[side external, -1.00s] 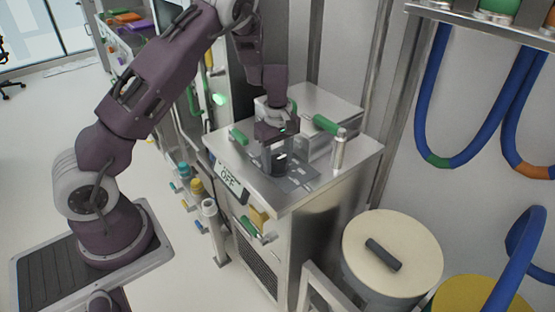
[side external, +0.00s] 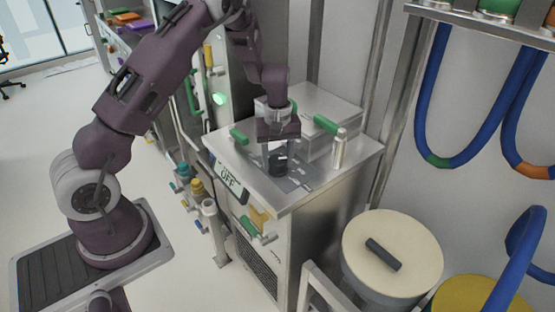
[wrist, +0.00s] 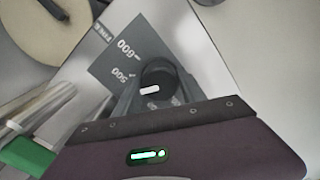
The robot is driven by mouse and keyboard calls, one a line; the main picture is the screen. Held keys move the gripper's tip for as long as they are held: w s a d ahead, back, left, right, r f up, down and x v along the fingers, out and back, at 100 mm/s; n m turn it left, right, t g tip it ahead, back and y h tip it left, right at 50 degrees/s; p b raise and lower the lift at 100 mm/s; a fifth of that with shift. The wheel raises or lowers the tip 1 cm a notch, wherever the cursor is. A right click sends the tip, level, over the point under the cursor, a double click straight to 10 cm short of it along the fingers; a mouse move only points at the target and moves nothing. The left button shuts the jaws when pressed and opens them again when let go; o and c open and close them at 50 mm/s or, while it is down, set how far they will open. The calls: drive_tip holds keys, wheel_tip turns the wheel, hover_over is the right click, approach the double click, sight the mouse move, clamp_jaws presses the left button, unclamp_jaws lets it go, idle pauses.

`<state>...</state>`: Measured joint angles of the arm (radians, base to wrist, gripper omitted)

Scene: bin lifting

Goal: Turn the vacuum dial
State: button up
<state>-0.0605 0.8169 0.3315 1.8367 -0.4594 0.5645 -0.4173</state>
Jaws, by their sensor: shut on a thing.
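The vacuum dial is a black round knob with a white pointer mark, seen in the wrist view (wrist: 156,76) on a grey scale plate (wrist: 118,48) printed with 500 and 600. In the side view the dial (side external: 278,164) stands on top of the steel cabinet. My gripper (side external: 279,158) points down over it, and its fingers are shut on the sides of the knob. The fingers hide part of the knob and the scale. A screen on the cabinet's front edge (side external: 228,178) reads OFF.
A steel box (side external: 315,110) with green handles stands behind the dial. A metal post (side external: 339,150) stands to its right. A drum with a cream lid (side external: 392,252) sits below right, and blue hoses (side external: 430,100) hang on the right wall.

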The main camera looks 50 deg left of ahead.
sight(278, 159)
drive_tip(key=shift+m, duration=1.6)
drive_tip(key=o, duration=1.4)
wheel_tip(278, 159, up, 7)
drive_tip(key=shift+r, duration=0.1)
